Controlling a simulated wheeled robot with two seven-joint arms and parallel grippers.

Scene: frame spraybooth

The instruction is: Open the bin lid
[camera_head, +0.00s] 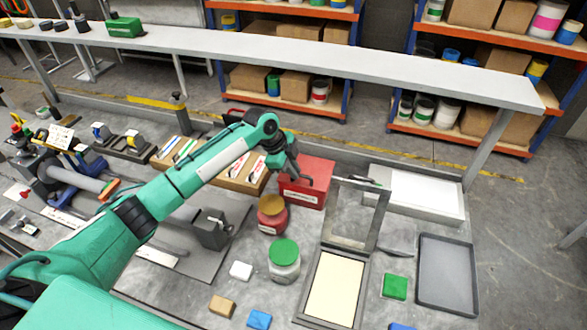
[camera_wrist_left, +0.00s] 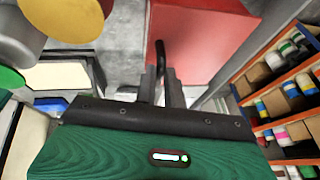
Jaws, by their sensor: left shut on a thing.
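The red bin (camera_head: 303,195) stands on the bench with a pale label on its front, and its red lid (camera_head: 318,168) looks closed. In the left wrist view the bin's red surface (camera_wrist_left: 195,35) fills the top middle. My left gripper (camera_head: 297,179) reaches over the bin's near left side. In the wrist view its two fingers (camera_wrist_left: 165,85) are close together on a thin dark curved handle (camera_wrist_left: 160,50) beside the red surface. The exact contact is small and partly hidden by the gripper body. My right gripper is not in view.
A red jar (camera_head: 271,214) and a green-lidded jar (camera_head: 284,262) stand close to the bin's near left. A dark tray (camera_head: 447,270) is further right. A raised pale shelf (camera_head: 330,62) runs behind.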

